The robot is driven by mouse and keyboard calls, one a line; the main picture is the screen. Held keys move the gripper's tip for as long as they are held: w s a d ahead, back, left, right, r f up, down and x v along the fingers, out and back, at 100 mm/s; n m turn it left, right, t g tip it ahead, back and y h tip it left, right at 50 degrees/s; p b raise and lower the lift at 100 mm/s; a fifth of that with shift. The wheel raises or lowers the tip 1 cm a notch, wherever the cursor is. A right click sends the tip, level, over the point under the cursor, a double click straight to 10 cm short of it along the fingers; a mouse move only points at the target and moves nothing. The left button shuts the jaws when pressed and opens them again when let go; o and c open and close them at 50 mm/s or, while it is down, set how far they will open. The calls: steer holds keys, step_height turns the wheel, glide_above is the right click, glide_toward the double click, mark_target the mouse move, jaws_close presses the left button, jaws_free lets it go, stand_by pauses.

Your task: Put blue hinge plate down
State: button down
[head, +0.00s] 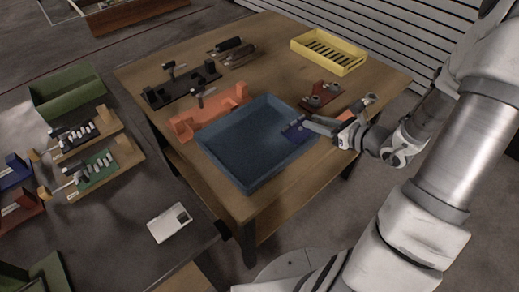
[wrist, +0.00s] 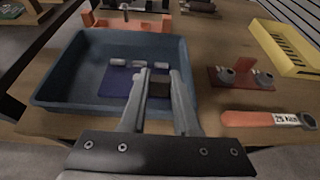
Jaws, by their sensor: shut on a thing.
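The blue hinge plate (head: 296,131) is dark blue and shows at the right side of the blue tray in the head view. In the wrist view the hinge plate (wrist: 118,84) appears over the tray's interior, with pale cylindrical hinge parts along its far edge. My gripper (head: 308,124) is shut on the plate; its fingers (wrist: 160,76) hide part of it. The blue tray (head: 240,152) is shallow and looks empty otherwise; its wall also shows in the wrist view (wrist: 60,72). I cannot tell whether the plate touches the tray floor.
A yellow slotted tray (head: 328,52) stands at the table's back right. An orange fixture (head: 208,112) and a black fixture (head: 180,87) stand behind the blue tray.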

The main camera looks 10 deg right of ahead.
steer(key=w+f+b, duration=0.1)
steer(key=w+f, duration=0.1)
steer(key=w, duration=0.1)
steer(key=w+a+f+b, duration=0.1)
steer(key=w+f, duration=0.1)
steer(key=w+a+f+b, duration=0.1)
steer(key=w+f, duration=0.2)
steer(key=shift+w+a, duration=0.1)
steer(key=shift+w, duration=0.2)
steer(key=shift+f+b, duration=0.35)
steer(key=shift+f, duration=1.6)
steer(key=shift+f, duration=0.15)
steer(key=c, duration=0.6)
jaws_free()
steer(key=shift+c, duration=0.2)
